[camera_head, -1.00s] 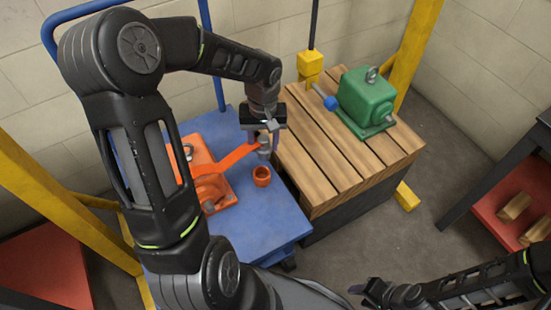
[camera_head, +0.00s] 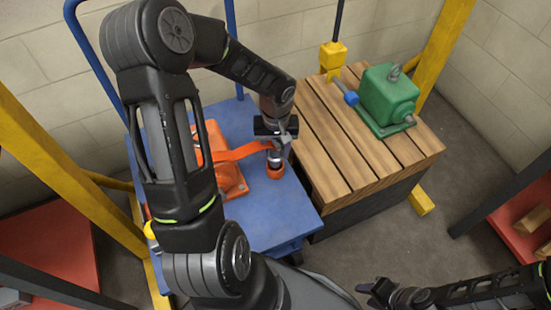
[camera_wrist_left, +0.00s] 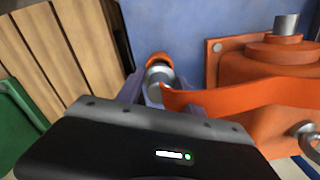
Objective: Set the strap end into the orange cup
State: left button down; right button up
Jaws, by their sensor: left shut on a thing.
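The orange cup (camera_head: 275,173) stands on the blue cart top, and its rim also shows in the left wrist view (camera_wrist_left: 160,57). My left gripper (camera_head: 276,143) is shut on the strap end (camera_head: 275,159), a grey metal cylinder, directly above the cup. The strap end (camera_wrist_left: 157,80) hangs about upright, with its lower tip at the cup's mouth. I cannot tell how far inside it is. The orange strap (camera_head: 240,153) runs left from it to the orange motor (camera_head: 228,178). My right gripper (camera_head: 372,290) is empty at the lower edge, its opening unclear.
The blue cart (camera_head: 275,220) has bare room in front of the cup. A slatted wooden crate (camera_head: 335,165) stands close on the right, carrying a green motor (camera_head: 388,98). A yellow post (camera_head: 60,165) stands at the left.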

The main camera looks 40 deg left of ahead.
aim_at(275, 159)
pick_arm(q)
jog(key=shift+f+b, duration=0.5)
jog(key=shift+f, duration=1.35)
jog(key=shift+f, duration=0.1)
jog(key=shift+f+b, duration=0.25)
jog(key=shift+b, duration=0.15)
jog(key=c, duration=0.7)
grip_release()
jog(key=shift+c, duration=0.2)
jog(key=shift+r, duration=0.15)
